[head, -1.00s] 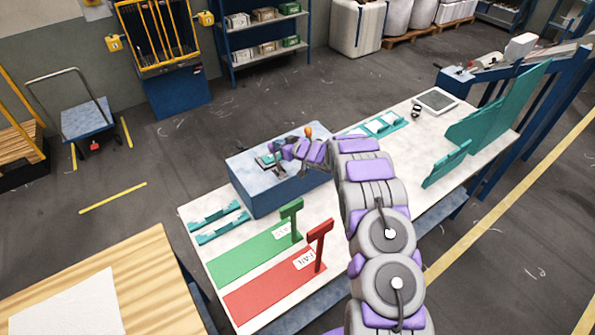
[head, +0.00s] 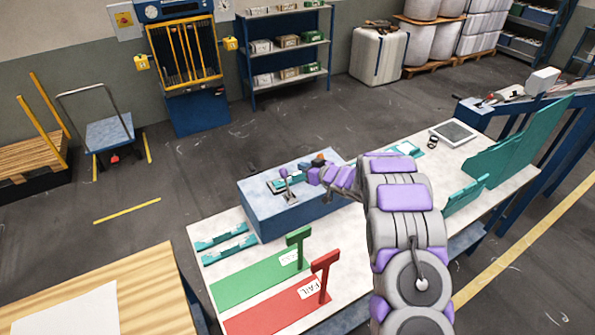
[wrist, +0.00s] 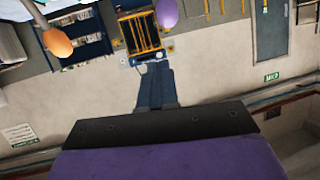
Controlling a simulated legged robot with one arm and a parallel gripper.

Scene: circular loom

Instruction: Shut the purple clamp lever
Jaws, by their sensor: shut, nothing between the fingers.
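The clamp fixture sits on top of a blue box (head: 265,212) on the workbench. A lever with a purple tip (head: 284,172) stands roughly upright there in the head view. In the wrist view a purple rounded knob (wrist: 167,12) shows at the top edge, beyond the fingertips and apart from them. An orange knob (wrist: 57,43) is at the upper left; it looks brownish in the head view (head: 318,160). My gripper (head: 312,176) is just right of the purple lever. Its dark fingers (wrist: 155,75) are shut and empty. The lever's base is too small to read.
The white workbench (head: 225,270) holds a green pad (head: 250,283) and a red pad (head: 280,310) with upright posts, near my arm. Teal parts (head: 228,243) lie at the left. A tablet (head: 453,133) and teal panels (head: 510,140) stand at the right.

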